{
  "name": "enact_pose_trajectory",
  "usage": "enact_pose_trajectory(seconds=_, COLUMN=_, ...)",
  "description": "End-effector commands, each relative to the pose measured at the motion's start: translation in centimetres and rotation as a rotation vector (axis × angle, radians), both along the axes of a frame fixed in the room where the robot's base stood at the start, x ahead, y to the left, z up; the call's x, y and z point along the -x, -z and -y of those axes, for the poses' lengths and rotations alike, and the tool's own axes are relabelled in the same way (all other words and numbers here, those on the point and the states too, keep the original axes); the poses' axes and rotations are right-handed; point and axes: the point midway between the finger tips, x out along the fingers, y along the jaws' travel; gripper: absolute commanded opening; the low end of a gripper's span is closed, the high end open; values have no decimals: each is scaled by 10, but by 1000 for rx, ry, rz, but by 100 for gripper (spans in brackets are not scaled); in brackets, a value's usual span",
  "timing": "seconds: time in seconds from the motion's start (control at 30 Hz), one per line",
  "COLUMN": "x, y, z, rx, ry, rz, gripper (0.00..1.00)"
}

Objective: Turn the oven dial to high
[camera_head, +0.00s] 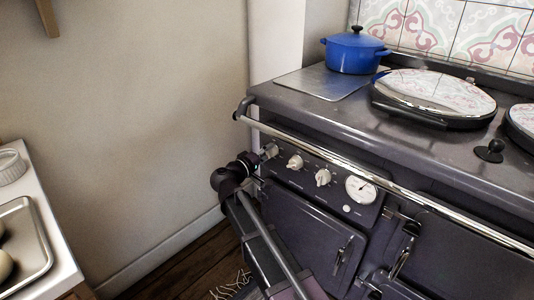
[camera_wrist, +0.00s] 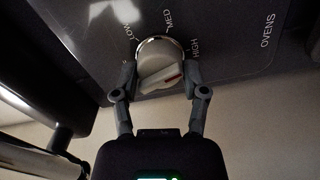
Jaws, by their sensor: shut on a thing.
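The oven dial (camera_wrist: 158,58) is a pale round knob with a raised grip bar and a red mark. LOW, MED and HIGH are printed around it, with OVENS further right on the dark panel. The red mark points right, a little below the HIGH label. My gripper (camera_wrist: 160,78) is shut on the dial, one finger on each side. In the head view, my gripper (camera_head: 262,156) is at the leftmost knob (camera_head: 271,150) on the stove front, partly covering it.
Two more pale knobs (camera_head: 295,162) (camera_head: 322,177) and a round gauge (camera_head: 361,190) lie right of the gripper. A metal rail (camera_head: 340,158) runs above them. A blue pot (camera_head: 355,52) stands on the stove top. A counter with a tray (camera_head: 28,240) is at left.

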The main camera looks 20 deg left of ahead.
Motion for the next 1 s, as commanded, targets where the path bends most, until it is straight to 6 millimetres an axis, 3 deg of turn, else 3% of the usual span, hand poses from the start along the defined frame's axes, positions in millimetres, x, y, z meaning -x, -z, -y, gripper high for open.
enact_pose_trajectory(seconds=0.4, x=-1, y=-1, z=-1, rx=-234, ry=-3, rz=98, gripper=9)
enact_pose_trajectory(seconds=0.97, x=-1, y=-1, z=0, rx=-273, ry=-3, rz=114, gripper=9)
enact_pose_trajectory(seconds=1.0, x=-1, y=-1, z=0, rx=-272, ry=-3, rz=114, gripper=63)
